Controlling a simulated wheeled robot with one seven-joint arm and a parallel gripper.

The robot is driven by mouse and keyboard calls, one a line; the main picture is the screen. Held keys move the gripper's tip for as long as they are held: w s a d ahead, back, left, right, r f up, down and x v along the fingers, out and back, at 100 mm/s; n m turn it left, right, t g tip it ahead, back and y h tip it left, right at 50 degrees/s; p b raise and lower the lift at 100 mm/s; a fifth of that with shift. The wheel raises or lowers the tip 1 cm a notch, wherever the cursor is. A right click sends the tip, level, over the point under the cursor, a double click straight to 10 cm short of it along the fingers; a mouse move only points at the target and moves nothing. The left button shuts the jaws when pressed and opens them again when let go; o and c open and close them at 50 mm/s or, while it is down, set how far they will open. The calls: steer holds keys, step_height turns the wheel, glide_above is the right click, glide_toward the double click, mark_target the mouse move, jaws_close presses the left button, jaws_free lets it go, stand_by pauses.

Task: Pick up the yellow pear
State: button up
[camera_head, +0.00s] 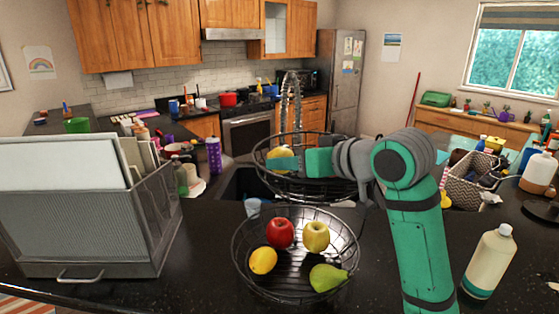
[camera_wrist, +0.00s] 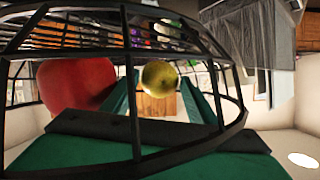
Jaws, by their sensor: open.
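A yellow fruit (camera_head: 280,152) sits in the upper wire basket (camera_head: 262,172), partly hidden behind my gripper (camera_head: 278,164); it may be the yellow pear. In the wrist view a round yellow fruit (camera_wrist: 160,75) shows between my two green fingers, which are apart. I cannot tell whether they touch it. A yellow-green, pear-shaped fruit (camera_head: 328,278) lies in the lower wire basket (camera_head: 240,262), well below my gripper.
The lower basket also holds a red apple (camera_head: 280,233), a yellow apple (camera_head: 316,236) and a lemon-like fruit (camera_head: 263,261). A large red thing (camera_wrist: 75,95) and black basket wires (camera_wrist: 135,75) are close to my wrist camera. A file holder (camera_head: 95,235) stands left; a bottle (camera_head: 488,262) stands right.

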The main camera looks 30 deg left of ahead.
steer(key=shift+x, duration=0.8)
steer(key=c, duration=0.9)
steer(key=shift+r, duration=0.15)
